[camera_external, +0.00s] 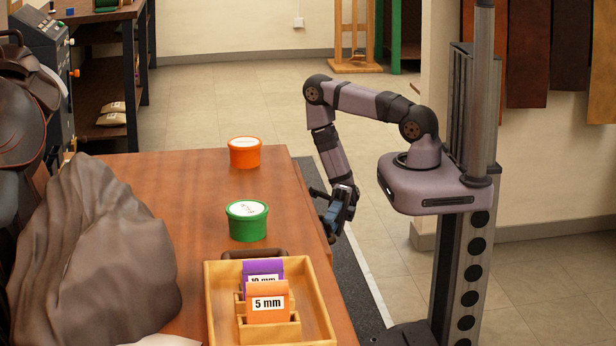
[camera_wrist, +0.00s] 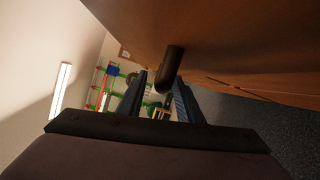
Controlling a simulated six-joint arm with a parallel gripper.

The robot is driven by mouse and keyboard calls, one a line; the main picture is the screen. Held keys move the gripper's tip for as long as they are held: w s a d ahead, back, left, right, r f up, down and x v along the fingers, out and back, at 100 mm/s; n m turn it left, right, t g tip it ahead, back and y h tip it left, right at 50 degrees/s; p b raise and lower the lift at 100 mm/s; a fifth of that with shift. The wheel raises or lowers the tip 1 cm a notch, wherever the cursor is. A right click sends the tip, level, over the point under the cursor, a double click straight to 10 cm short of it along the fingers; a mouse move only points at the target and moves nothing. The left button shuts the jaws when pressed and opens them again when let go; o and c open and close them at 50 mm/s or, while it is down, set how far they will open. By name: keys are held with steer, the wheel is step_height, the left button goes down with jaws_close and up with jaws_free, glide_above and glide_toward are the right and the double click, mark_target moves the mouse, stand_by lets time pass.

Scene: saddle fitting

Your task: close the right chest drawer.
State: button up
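The chest (camera_external: 190,185) has a brown wooden top, and its right side faces my arm. In the wrist view its wooden front (camera_wrist: 235,35) fills the upper right, with a dark rounded handle (camera_wrist: 170,65) sticking out. My gripper (camera_external: 331,224) is beside the chest's right edge, pointing down and tilted. In the wrist view my gripper (camera_wrist: 160,82) has its two fingers apart, with the handle's end between or just beyond the tips. I cannot tell whether they touch it. The drawer front is mostly hidden in the external view, so how far it stands out is unclear.
On the top stand an orange tub (camera_external: 244,153), a green tub (camera_external: 247,222) and a wooden tray (camera_external: 219,318) with labelled 10 mm and 5 mm pieces. A draped grey-brown cover (camera_external: 90,260) lies at left. The floor (camera_external: 230,95) behind is clear.

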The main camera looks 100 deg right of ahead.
steer(key=shift+w+a, duration=0.2)
steer(key=shift+a, duration=0.4)
jaws_close()
steer(key=w, duration=0.4)
steer(key=shift+w, duration=0.1)
steer(key=shift+w+d+r, duration=0.1)
steer(key=shift+w+r, duration=0.05)
jaws_free()
